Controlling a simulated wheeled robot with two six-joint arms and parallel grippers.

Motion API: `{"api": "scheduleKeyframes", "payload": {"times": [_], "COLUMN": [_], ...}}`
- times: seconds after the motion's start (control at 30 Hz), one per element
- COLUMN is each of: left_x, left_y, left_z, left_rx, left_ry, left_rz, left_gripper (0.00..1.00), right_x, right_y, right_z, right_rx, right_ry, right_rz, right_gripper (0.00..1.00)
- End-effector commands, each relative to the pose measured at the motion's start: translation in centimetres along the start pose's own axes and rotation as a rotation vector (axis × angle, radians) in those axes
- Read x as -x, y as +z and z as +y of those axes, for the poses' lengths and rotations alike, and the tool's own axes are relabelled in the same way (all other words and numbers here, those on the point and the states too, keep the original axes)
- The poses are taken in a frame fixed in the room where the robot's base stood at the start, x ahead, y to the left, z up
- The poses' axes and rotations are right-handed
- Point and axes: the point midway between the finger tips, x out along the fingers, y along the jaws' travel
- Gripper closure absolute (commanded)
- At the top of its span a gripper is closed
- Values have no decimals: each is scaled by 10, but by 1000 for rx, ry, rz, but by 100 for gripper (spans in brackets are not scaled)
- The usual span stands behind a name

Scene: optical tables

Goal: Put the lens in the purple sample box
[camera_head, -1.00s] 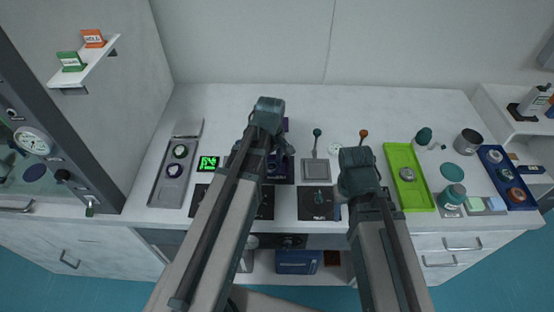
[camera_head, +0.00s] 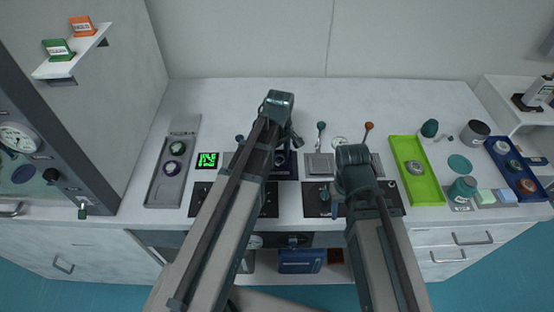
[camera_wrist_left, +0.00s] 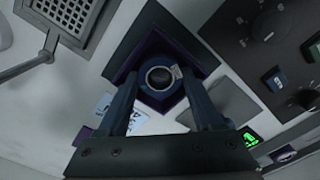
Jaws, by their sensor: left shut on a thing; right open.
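The purple sample box (camera_head: 284,172) stands on a dark base near the middle of the table, partly behind my left arm. In the left wrist view the box (camera_wrist_left: 178,50) lies below my left gripper (camera_wrist_left: 160,80). That gripper is shut on the lens (camera_wrist_left: 160,77), a dark round glass in a pale ring, seen between the fingers and over the box. I cannot tell whether the lens touches the box. In the head view my left gripper (camera_head: 285,150) is above the box. My right gripper (camera_head: 336,205) is open, low over the dark plate at the front right.
A grey tray (camera_head: 158,195) with two round parts and a green-lit display (camera_head: 207,161) are at the left. A metal grid plate (camera_head: 319,165) is right of the box. A green tray (camera_head: 424,190) and a blue tray (camera_head: 519,178) are further right. The table's back is clear.

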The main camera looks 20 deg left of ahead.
Motion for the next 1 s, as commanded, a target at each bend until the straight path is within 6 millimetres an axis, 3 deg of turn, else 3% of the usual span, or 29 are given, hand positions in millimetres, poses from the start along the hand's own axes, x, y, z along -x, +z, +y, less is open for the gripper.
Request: {"api": "scheduleKeyframes", "payload": {"times": [0.27,0.3,0.37,0.77,1.0], "left_x": [-2,-2,-1,1,18], "left_y": [0,0,0,0,0], "left_z": [0,0,0,0,0], "left_rx": [0,0,0,0,0], "left_ry": [0,0,0,0,0], "left_rz": [0,0,0,0,0], "left_gripper": [99,31,20,20,20], "right_x": [-2,-2,-1,1,18], "right_y": [0,0,0,0,1], "right_z": [0,0,0,0,2], "right_rx": [0,0,0,0,0], "right_ry": [0,0,0,0,0], "right_rz": [0,0,0,0,0], "right_gripper": [50,50,50,50,50]}}
